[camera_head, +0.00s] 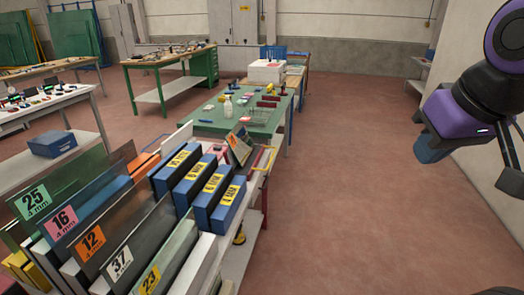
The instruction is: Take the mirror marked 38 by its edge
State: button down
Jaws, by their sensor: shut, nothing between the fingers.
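No plate in the camera_head view shows the number 38. A rack of upright plates at the lower left carries labels. These are a green 25 (33,201), a pink 16 (62,221), an orange 12 (92,242), a white 37 (119,263) and a yellow 23 (150,279). Some plates are cut off by the bottom edge, and others overlap, so a further label may be hidden. My dark and purple arm hangs at the upper right, well away from the rack. I cannot make out my gripper's fingers in this view.
Blue boxes with yellow labels (203,184) stand behind the plates. A green-topped table (207,124) holding a white bottle (228,107) and small items is beyond. Workbenches stand at the left and back. The red floor (345,190) right of the rack is clear.

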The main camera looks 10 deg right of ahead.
aim_at(239, 142)
jog(key=i+u, duration=0.35)
jog(key=i+l+u, duration=0.15)
jog(key=u, duration=0.35)
jog(key=i+l+u, duration=0.1)
jog(key=u, duration=0.4)
jog(key=l+u, duration=0.3)
jog(key=u, duration=0.15)
jog(key=i+l+u, duration=0.1)
jog(key=l+u, duration=0.3)
jog(key=l, duration=0.9)
jog(key=l+u, duration=0.45)
jog(key=l, duration=0.85)
jog(key=k+l, duration=0.1)
jog(key=l, duration=0.55)
jog(key=k+l, duration=0.1)
jog(key=l, duration=0.6)
